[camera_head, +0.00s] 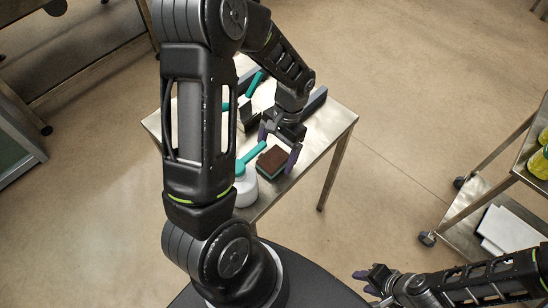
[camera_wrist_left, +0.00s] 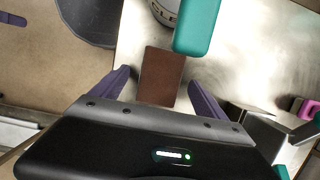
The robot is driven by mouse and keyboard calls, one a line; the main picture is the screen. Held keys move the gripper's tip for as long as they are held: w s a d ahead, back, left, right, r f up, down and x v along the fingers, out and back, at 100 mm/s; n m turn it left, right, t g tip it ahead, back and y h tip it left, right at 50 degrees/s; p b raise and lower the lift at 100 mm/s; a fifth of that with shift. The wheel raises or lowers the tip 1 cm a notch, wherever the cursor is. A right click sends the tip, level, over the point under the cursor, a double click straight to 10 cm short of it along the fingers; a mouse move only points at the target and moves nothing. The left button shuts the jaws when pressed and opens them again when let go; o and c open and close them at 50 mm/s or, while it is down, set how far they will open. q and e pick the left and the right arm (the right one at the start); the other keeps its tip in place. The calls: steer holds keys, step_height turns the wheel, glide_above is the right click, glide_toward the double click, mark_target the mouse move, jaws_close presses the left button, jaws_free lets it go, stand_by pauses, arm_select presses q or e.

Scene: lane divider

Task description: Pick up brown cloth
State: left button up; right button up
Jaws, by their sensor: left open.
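The brown cloth (camera_head: 272,158) looks like a small folded rectangular block with a green lower edge. It lies on the metal table (camera_head: 330,125) near its front edge. It also shows in the left wrist view as a brown rectangle (camera_wrist_left: 161,72). My left gripper (camera_head: 279,146) is open above the cloth, with a purple finger on each side of it. In the left wrist view my left gripper (camera_wrist_left: 158,82) has its fingertips on either side of the cloth; I cannot tell whether they touch it. My right gripper (camera_head: 365,282) is off the table at the lower right, fingers apart and empty.
A white container (camera_head: 245,190) and a teal-handled tool (camera_head: 252,157) are close left of the cloth. Dark dividers (camera_head: 315,100) and more teal tools (camera_head: 254,84) lie farther back, partly hidden by my left arm. A cart (camera_head: 470,200) stands at the right.

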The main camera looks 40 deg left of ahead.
arm_select(q)
steer(key=shift+s+f, duration=0.1)
steer(key=shift+f, duration=0.25)
steer(key=shift+f, duration=0.25)
stand_by(0.6)
steer(key=c, duration=1.5)
steer(key=shift+o, duration=0.2)
steer(key=shift+r, duration=0.2)
